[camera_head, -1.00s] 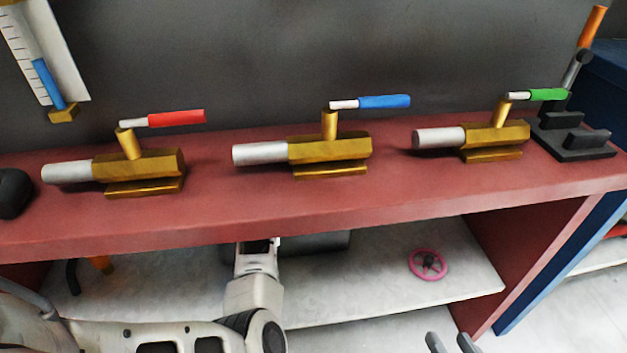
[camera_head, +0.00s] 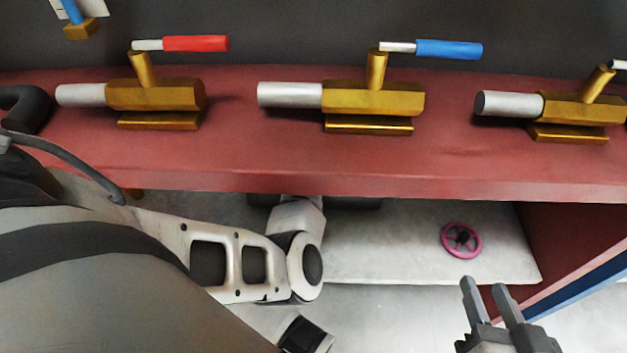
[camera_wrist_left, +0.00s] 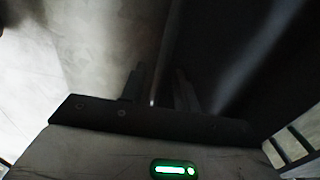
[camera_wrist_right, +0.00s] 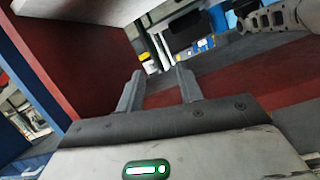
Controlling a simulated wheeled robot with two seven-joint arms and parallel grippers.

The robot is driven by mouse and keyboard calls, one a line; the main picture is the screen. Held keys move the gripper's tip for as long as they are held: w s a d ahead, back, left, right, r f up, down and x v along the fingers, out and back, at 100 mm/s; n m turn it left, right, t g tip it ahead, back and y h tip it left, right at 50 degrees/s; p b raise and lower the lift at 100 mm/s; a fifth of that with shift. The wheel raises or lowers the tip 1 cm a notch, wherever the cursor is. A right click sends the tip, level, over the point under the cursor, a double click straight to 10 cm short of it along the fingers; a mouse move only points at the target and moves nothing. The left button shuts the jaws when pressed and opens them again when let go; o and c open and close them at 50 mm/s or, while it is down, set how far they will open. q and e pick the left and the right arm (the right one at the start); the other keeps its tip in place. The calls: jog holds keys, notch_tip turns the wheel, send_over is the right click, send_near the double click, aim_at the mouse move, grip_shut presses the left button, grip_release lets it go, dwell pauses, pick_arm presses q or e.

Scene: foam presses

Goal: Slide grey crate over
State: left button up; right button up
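A dark grey body, which looks like the grey crate (camera_head: 358,203), shows only as a strip beneath the bench's front edge in the head view. Most of it is hidden by the bench top. In the left wrist view a dark wall (camera_wrist_left: 235,50) fills the right side, with its edge between my left fingers. My left gripper (camera_wrist_left: 160,72) is open around that edge; I cannot tell whether it touches. The bench hides its fingers in the head view. My right gripper (camera_head: 483,284) is open and empty in front of the bench; it also shows in the right wrist view (camera_wrist_right: 158,76).
The red bench (camera_head: 440,170) carries several brass presses with coloured handles, including a red (camera_head: 196,43) and a blue one (camera_head: 449,49). A pink handwheel (camera_head: 461,239) lies on the pale lower shelf (camera_head: 400,265), right of my left arm. The shelf around the wheel is clear.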

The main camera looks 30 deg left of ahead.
pick_arm(q)
notch_tip(320, 180, down, 3)
jog(key=shift+r+b, duration=0.1)
jog(key=shift+b, duration=0.45)
jog(key=shift+f, duration=0.65)
pick_arm(e)
jog(key=shift+w+a+r+m+t+y, duration=0.3)
jog(key=shift+a+r+m+y, duration=0.1)
jog(key=shift+r+y, duration=0.1)
pick_arm(q)
jog(key=shift+c, duration=0.3)
grip_shut()
jog(key=shift+d+r, duration=0.1)
pick_arm(e)
jog(key=shift+s, duration=0.1)
